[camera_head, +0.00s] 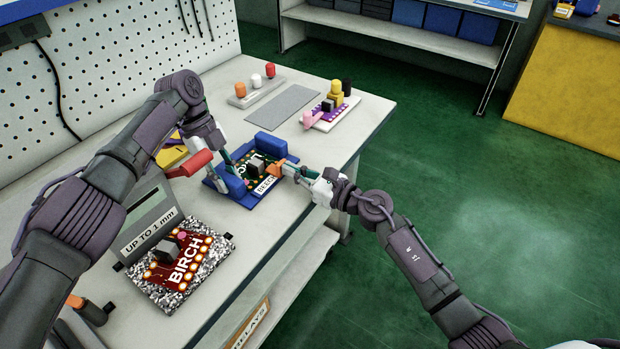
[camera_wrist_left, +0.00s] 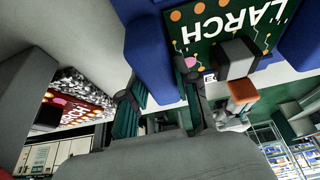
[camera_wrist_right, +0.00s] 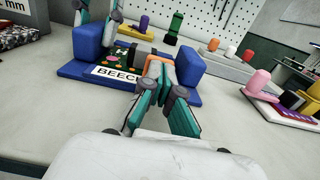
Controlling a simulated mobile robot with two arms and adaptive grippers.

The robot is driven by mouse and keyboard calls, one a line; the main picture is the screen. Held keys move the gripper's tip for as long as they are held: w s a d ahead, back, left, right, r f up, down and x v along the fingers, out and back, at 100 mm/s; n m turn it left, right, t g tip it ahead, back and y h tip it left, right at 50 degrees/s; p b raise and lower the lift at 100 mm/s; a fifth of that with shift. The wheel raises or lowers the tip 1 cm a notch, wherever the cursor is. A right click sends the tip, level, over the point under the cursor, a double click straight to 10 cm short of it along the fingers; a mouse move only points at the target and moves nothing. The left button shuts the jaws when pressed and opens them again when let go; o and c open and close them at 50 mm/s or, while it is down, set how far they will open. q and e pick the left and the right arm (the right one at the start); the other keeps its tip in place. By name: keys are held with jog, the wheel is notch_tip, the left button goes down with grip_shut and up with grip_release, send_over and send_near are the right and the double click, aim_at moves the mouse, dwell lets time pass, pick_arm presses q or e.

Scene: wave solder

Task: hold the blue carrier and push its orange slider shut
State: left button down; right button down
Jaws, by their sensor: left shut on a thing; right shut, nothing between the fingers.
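The blue carrier (camera_head: 270,144) sits on the bench, holding a dark green board marked LARCH in the left wrist view (camera_wrist_left: 215,30). A white label on the carrier reads BEECH in the right wrist view (camera_wrist_right: 115,74). My left gripper (camera_head: 230,164) is shut on the carrier's left blue block, with a finger on either side of this block in the left wrist view (camera_wrist_left: 152,70). The orange slider (camera_head: 277,167) is at the carrier's right side. My right gripper (camera_head: 291,170) is shut and empty, its tips close to the slider; contact cannot be told.
A BIRCH board (camera_head: 187,262) lies on a speckled plate in front of a grey "UP TO 1 mm" gauge (camera_head: 150,222). A white tray (camera_head: 322,120) with coloured parts and a peg rack (camera_head: 256,92) stand behind the carrier. A red-handled thing (camera_head: 190,165) is beside my left arm.

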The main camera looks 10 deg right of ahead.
pick_arm(q)
jog(key=shift+s+d+f, duration=0.15)
jog(key=shift+d, duration=0.05)
pick_arm(e)
jog(key=shift+s, duration=0.1)
pick_arm(q)
jog(key=shift+a, duration=0.1)
pick_arm(e)
jog(key=v, duration=1.4)
jog(key=shift+r, duration=0.1)
pick_arm(q)
jog(key=c, duration=0.8)
grip_release()
jog(key=shift+o, duration=0.2)
jog(key=v, duration=0.7)
jog(key=shift+w+r, duration=0.25)
jog(key=shift+r, duration=0.05)
